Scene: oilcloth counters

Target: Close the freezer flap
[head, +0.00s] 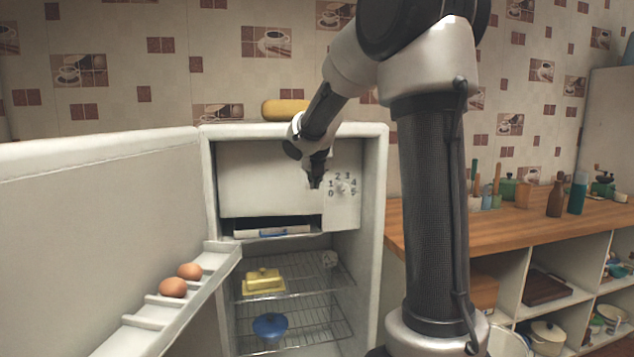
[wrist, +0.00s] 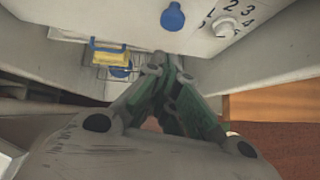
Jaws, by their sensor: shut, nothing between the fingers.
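The freezer flap (head: 265,180) is a plain white panel across the top of the open fridge (head: 372,200). A dark gap shows under its lower edge, with a pale box with a blue label (head: 272,231) in it. I cannot tell how far the flap stands from its frame. My gripper (head: 316,183) is shut and empty, in front of the flap's right edge, beside the numbered dial (head: 343,188). In the wrist view, the shut fingers (wrist: 166,68) point toward the white front, below a blue knob (wrist: 172,16); whether they touch anything is unclear.
The fridge door (head: 90,210) is swung wide open at left, with two eggs (head: 173,288) on its rack. A yellow butter dish (head: 263,282) and a blue lidded pot (head: 270,326) sit on wire shelves. A wooden counter (head: 480,225) stands at right.

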